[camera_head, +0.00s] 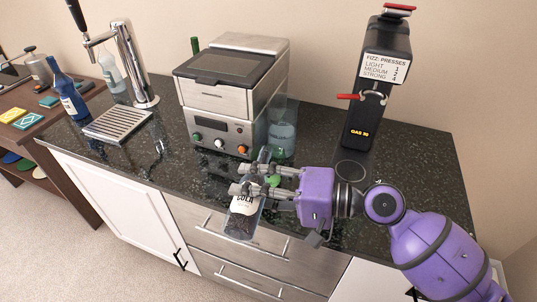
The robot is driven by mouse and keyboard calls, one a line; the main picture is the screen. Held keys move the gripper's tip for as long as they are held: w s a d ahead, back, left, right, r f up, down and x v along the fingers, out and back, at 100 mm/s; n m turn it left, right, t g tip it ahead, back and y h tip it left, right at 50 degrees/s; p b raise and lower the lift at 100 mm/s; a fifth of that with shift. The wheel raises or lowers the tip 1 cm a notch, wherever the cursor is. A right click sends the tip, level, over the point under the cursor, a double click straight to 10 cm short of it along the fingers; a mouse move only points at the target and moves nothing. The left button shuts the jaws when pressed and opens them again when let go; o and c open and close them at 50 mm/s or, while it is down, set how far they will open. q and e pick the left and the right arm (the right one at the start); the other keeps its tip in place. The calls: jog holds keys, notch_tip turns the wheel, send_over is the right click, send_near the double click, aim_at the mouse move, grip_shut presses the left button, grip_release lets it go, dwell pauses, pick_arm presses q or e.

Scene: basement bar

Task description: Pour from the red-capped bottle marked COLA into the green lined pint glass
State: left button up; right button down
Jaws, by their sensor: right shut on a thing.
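The COLA bottle (242,208) is clear with a white label and dark contents in its lower part. It shows in the head view at the front edge of the counter, its lower end overlapping the drawer front. My right gripper (238,180) comes in from the right and is shut on the bottle above its label. The fingers cover part of the bottle, and I cannot make out a red cap. A small green patch (273,181) shows beside the fingers; I cannot tell whether it belongs to the green lined pint glass. My left gripper is not in view.
A steel machine (222,96) stands behind the gripper, with a bluish clear container (283,138) beside it. A black fizz dispenser (378,90) stands right. A beer tap (130,65), drip tray (118,123) and blue bottle (68,95) are left. The counter's right end (420,160) is clear.

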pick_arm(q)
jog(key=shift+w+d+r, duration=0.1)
pick_arm(e)
jog(key=shift+r, duration=0.1)
jog(key=shift+r, duration=0.1)
dwell(0.5)
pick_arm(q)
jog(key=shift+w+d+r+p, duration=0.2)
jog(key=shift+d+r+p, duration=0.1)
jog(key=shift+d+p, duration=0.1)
pick_arm(e)
jog(key=shift+r+m, duration=0.15)
jog(key=shift+m, duration=0.25)
